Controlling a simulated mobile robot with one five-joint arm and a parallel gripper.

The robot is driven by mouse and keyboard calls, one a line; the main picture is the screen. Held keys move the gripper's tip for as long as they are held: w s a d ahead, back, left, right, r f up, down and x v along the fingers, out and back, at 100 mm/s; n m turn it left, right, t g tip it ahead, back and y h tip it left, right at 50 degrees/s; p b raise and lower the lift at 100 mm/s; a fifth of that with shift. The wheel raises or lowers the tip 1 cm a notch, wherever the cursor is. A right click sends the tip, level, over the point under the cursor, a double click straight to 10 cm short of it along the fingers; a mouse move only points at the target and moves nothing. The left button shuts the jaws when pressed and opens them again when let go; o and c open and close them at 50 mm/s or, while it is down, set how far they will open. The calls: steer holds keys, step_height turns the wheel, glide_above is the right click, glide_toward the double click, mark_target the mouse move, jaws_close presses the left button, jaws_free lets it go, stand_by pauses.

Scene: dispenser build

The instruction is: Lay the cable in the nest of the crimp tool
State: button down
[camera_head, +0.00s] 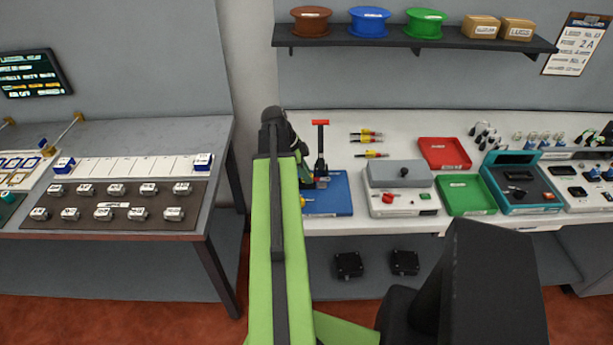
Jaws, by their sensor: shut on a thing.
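The crimp tool stands on a blue base plate (330,193), with a dark upright post and a red-topped lever (320,124) raised at its back. My gripper (306,183) is low over the left part of the blue plate, mostly hidden behind my green arm. It is shut on a cable, of which only a small yellow bit (303,201) shows at the arm's edge. The nest is hidden, so I cannot tell whether the cable touches it. Several other yellow-and-red cables (371,154) lie on the bench to the right of the tool.
A grey device with a red knob (388,199) stands right of the plate. A red tray (444,153), a green tray (465,195) and a teal machine (521,183) stand further right. A shelf (410,41) with spools hangs above. A separate table (130,133) is at left.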

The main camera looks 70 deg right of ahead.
steer(key=shift+f+b, duration=0.75)
stand_by(1.2)
steer(key=shift+s+a+f+b, duration=0.1)
steer(key=shift+a+f+b, duration=0.15)
steer(key=shift+a+b, duration=0.1)
steer(key=c, duration=1.5)
jaws_free()
steer(key=shift+o, duration=0.2)
steer(key=shift+d+r+p, duration=0.25)
steer(key=shift+r+p, duration=0.55)
steer(key=shift+p, duration=0.15)
steer(key=r+p, duration=0.5)
steer(key=shift+w+r, duration=0.2)
steer(key=shift+r, duration=0.1)
steer(key=shift+d+f, duration=0.1)
